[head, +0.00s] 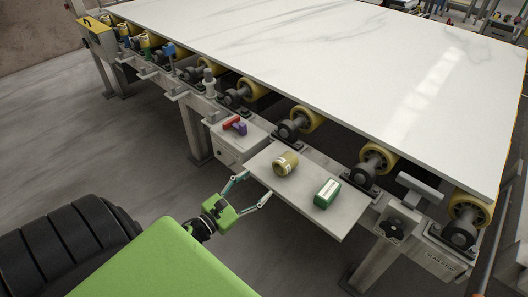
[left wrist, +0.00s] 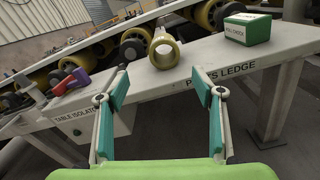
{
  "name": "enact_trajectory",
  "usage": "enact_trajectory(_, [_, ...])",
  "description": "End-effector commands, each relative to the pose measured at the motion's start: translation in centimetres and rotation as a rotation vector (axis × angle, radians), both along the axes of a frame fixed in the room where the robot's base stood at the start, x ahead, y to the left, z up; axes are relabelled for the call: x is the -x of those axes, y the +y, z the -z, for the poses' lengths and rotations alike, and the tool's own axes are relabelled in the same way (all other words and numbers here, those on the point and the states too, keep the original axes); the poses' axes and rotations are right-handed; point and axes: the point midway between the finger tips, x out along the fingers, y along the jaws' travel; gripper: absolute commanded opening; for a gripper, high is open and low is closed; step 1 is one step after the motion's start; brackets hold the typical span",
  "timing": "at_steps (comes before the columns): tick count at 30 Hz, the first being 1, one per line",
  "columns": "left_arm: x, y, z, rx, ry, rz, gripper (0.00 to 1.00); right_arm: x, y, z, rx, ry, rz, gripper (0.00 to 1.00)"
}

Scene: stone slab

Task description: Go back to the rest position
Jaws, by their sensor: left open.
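My left gripper (head: 248,189) is open and empty in the head view, just short of the near edge of the parts ledge (head: 327,222). In the left wrist view, its two teal-padded fingers (left wrist: 161,90) are spread wide with nothing between them. My right gripper is not in view.
A large white stone slab (head: 300,45) rests on yellow rollers (head: 306,119) behind the ledge. A red and purple item (head: 236,126) lies on the grey table isolator box (head: 230,149) at the ledge's left. The floor (head: 90,125) at left is clear.

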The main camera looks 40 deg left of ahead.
Motion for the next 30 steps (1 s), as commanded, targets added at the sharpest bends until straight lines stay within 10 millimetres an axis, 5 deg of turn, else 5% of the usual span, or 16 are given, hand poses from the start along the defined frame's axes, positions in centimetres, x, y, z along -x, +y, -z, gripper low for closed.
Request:
enact_trajectory(11, [0.9,0.0,0.2,0.023,0.002,-0.002,0.61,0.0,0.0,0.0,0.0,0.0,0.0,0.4])
enact_trajectory(16, [0.3,-0.9,3.2,0.333,0.054,-0.048,0.61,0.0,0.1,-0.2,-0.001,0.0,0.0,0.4])
enact_trajectory(23, [1.7,-4.3,14.4,1.171,0.246,-0.271,0.61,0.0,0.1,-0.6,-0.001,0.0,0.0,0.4])
enact_trajectory(26, [4.2,-6.4,20.3,1.516,0.339,-0.439,0.61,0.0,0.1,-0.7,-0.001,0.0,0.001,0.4])
enact_trajectory(30, [10.1,-9.6,28.4,1.934,0.437,-0.766,0.61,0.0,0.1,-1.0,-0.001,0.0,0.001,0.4])
